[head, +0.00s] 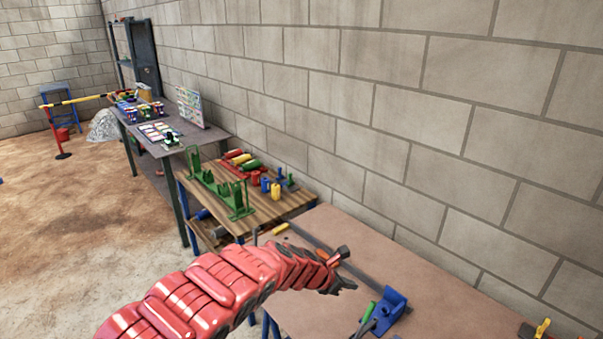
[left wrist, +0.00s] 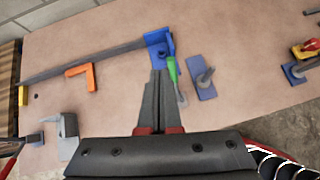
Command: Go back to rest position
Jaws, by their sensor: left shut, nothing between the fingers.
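My left gripper (head: 343,270) reaches in at the end of the red arm, over the brown worktable (head: 455,305) in the head view. Its fingers also show in the left wrist view (left wrist: 158,98), together and with nothing between them. They point toward a blue bracket (left wrist: 158,52) at the end of a long grey bar (left wrist: 85,65). I cannot tell whether the fingertips touch anything; they appear above the table. The blue bracket also shows in the head view (head: 393,305), right of the gripper. My right gripper is in neither view.
A green-handled tool (left wrist: 172,68) and a blue plate with a grey pin (left wrist: 203,86) lie by the bracket. An orange L-shaped piece (left wrist: 82,72) lies beside the bar. A wooden bench (head: 262,212) holds a green rack (head: 222,190). A block wall (head: 400,110) runs behind; open floor lies left.

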